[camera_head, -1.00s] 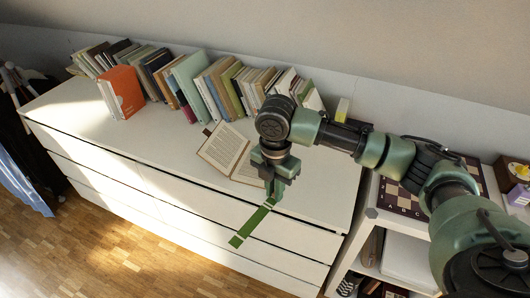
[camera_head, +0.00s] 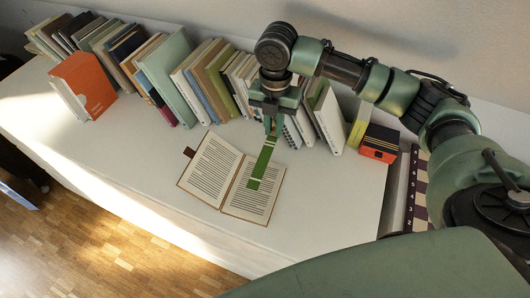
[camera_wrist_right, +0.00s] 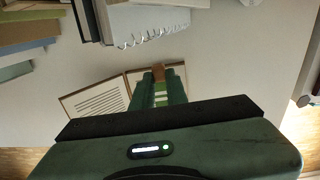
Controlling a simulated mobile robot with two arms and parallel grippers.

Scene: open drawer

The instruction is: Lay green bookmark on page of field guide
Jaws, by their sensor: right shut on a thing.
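The field guide (camera_head: 205,171) lies open on the white dresser top, with printed pages and a brown edge. It is partly visible in the wrist view (camera_wrist_right: 92,102). My right gripper (camera_head: 271,131) is shut on one end of the long green bookmark (camera_head: 261,166), at the upper edge of the right page. The bookmark's free end overlaps the right page in the head view; whether it touches the paper I cannot tell. In the wrist view the bookmark (camera_wrist_right: 160,92) shows between the green fingers. My left gripper is out of view.
A row of leaning books (camera_head: 205,85) stands along the back, close behind my right gripper. An orange box file (camera_head: 84,86) stands at the left. A small orange-and-black box (camera_head: 379,145) is at the right. The dresser top (camera_head: 120,150) left of the guide is clear.

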